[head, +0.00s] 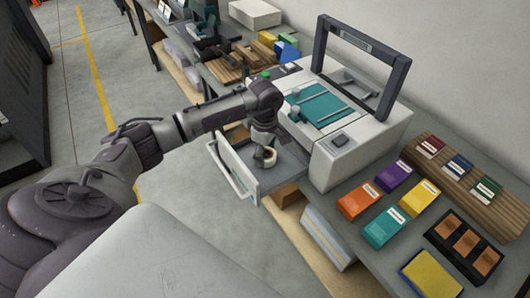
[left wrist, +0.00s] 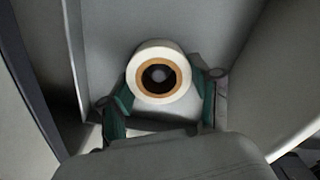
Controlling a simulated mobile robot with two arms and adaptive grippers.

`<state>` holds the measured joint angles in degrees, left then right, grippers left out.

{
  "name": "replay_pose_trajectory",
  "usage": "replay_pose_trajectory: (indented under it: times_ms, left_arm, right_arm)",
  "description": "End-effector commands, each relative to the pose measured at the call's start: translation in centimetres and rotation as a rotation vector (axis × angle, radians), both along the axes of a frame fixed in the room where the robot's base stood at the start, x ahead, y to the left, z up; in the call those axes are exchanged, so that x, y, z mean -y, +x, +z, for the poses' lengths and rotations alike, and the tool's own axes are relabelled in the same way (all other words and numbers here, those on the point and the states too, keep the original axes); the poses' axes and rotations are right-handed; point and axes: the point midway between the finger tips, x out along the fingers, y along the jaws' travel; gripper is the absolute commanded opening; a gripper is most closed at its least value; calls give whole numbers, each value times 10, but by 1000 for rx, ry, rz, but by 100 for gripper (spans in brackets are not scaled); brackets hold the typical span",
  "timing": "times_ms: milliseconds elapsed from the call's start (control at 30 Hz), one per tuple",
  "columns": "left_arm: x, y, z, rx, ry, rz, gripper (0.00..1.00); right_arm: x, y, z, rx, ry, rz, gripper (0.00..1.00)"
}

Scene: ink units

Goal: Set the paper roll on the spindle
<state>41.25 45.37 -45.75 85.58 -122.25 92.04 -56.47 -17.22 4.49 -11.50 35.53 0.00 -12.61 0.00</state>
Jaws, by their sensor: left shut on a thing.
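The paper roll (head: 267,158) is a small white roll with a brown core, low over the floor of the printer's open drawer (head: 236,171). In the left wrist view the roll (left wrist: 158,50) is seen end-on. A grey round shape shows inside its core; I cannot tell whether this is the spindle's tip or how far the roll sits on it. My left gripper (head: 265,149) points down into the drawer. Its green-padded fingers (left wrist: 163,97) are shut on the roll from both sides. My right gripper is not in view.
The white printer (head: 345,165) has its dark-framed lid (head: 385,80) raised. Coloured ink boxes (head: 383,228), a slatted rack (head: 500,205) and a black tray (head: 463,248) lie on the bench at right. Wooden slats (head: 228,68) lie behind. The drawer walls stand close around the gripper.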

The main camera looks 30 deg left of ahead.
Motion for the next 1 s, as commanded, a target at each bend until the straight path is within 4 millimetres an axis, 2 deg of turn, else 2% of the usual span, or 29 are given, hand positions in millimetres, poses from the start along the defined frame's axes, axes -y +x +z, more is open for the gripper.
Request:
replay_pose_trajectory:
  times_ms: [333, 367, 400, 767, 1000]
  left_arm:
    - [0, 0, -8, 1, 0, 1, 27]
    - [0, 0, -7, 1, 0, 1, 66]
    - [0, 0, -6, 1, 0, 1, 72]
    - [0, 0, -5, 0, 0, 0, 73]
    - [0, 0, 12, 1, 0, 0, 73]
  right_arm:
    - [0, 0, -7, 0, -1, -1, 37]
    - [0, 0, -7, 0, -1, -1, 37]
    - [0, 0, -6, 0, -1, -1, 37]
    - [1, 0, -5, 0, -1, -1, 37]
    - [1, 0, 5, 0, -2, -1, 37]
